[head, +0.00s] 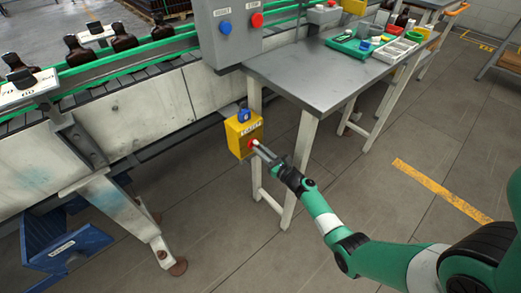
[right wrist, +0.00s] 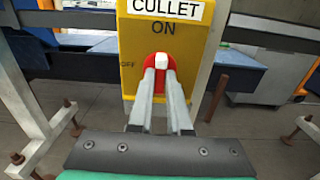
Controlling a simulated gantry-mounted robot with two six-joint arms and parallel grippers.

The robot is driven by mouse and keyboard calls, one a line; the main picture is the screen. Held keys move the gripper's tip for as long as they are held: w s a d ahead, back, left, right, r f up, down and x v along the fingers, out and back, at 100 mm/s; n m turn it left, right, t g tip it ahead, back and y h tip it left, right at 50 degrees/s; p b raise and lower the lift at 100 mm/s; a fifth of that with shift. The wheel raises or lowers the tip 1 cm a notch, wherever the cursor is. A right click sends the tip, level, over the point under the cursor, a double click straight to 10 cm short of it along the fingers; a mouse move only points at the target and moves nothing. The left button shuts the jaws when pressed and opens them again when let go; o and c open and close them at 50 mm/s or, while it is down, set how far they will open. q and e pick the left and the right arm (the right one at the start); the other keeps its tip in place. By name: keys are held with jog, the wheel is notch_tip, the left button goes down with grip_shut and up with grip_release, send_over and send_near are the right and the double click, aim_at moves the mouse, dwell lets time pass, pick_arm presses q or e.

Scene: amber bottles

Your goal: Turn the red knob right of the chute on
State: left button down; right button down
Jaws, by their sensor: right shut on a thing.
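The red knob (head: 251,143) sits on the front of a yellow box (head: 236,132) fixed by the table leg. In the right wrist view the red knob (right wrist: 161,60) has a white grip bar that looks close to upright. The box carries a "CULLET" label (right wrist: 160,9), "ON" above the knob and "OFF" to its left. My right gripper (head: 259,149) is shut on the knob; in the right wrist view its fingertips (right wrist: 163,74) close around the bar and hide its lower part. My left gripper is out of view.
A blue chute-like bin (head: 75,248) stands under the conveyor (head: 140,110), which carries amber bottles (head: 124,40). A grey control box (head: 225,50) with blue and red buttons is above the yellow box. A grey table (head: 310,80) stands beside it.

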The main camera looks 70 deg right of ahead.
dwell(0.4)
jog(key=c, duration=0.9)
grip_release()
jog(key=shift+o, duration=0.2)
jog(key=p+v, duration=0.4)
jog(key=v, duration=0.7)
jog(key=shift+s, duration=0.3)
jog(key=shift+a, duration=0.1)
